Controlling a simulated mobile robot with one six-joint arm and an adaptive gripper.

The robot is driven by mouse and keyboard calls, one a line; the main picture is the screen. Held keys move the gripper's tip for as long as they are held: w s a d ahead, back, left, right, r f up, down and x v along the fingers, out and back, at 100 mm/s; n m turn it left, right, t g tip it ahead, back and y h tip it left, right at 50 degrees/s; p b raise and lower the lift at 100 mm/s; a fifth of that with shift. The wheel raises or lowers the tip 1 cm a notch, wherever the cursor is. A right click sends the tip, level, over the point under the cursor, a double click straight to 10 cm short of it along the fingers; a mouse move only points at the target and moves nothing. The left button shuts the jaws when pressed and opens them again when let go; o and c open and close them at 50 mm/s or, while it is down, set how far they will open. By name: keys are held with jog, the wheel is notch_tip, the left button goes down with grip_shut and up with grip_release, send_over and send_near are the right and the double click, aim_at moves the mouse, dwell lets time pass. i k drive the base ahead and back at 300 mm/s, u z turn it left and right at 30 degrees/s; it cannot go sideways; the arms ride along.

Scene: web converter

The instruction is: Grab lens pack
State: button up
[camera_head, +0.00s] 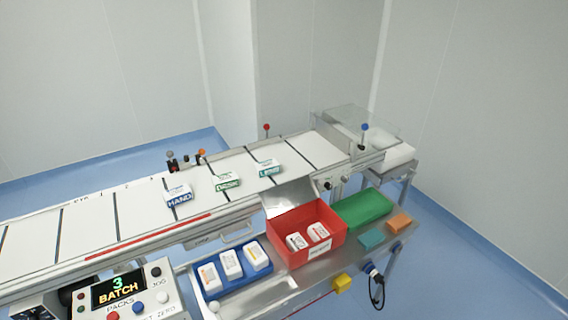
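The lens pack (268,167) is a small white pack with a teal label that seems to read LENS. A pack with a blue HAND label (179,196) lies further left. My gripper is not in view.
Below the belt, a shelf holds a blue tray (212,293) with several white packs, a red bin (333,248) with two packs, and a green tray (362,209). A control box reading 3 BATCH (124,290) stands at front left.

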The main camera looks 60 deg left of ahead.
aim_at(271, 166)
jog(key=i, duration=2.65)
jog(key=u, duration=2.45)
